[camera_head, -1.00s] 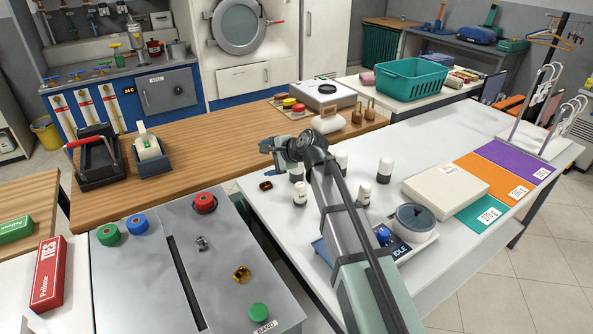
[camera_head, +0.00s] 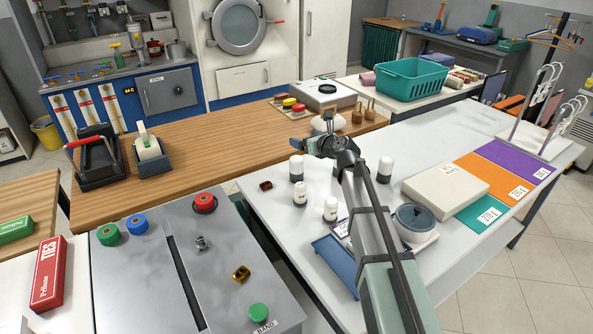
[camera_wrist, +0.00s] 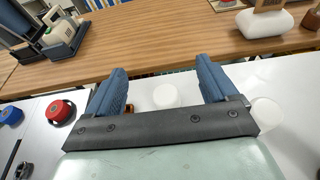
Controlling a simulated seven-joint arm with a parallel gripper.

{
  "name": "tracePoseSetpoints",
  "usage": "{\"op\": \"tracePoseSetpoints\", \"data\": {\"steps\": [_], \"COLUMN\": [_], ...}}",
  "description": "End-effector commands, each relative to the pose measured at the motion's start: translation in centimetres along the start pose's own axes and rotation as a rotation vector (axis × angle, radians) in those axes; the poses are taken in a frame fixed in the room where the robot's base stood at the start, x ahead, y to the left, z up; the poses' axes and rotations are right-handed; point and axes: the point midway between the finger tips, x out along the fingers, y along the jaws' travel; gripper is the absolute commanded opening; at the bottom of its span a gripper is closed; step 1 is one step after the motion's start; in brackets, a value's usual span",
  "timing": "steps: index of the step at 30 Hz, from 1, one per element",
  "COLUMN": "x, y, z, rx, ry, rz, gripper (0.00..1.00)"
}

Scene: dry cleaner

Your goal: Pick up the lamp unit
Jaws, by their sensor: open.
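I cannot tell for certain which thing is the lamp unit. A round white bottle cap (camera_wrist: 166,95) shows below, in line with the gap between the fingers. A small amber piece (camera_head: 265,186) lies on the table to the left.
Several white-capped bottles (camera_head: 299,195) stand under and around the gripper. A blue-lidded pot (camera_head: 415,217) and a cream box (camera_head: 446,190) stand to the right. A grey panel (camera_head: 218,225) with coloured knobs is at front left.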

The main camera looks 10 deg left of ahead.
Motion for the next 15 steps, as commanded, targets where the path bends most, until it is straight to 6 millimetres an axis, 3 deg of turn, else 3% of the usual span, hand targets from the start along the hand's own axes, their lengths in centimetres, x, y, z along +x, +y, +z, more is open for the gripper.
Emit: {"op": "tracePoseSetpoints", "data": {"steps": [15], "x": [2.1], "y": [0.1], "z": [-6.9], "rx": [-0.007], "ry": [0.005], "rz": [0.004], "gripper": [0.86]}}
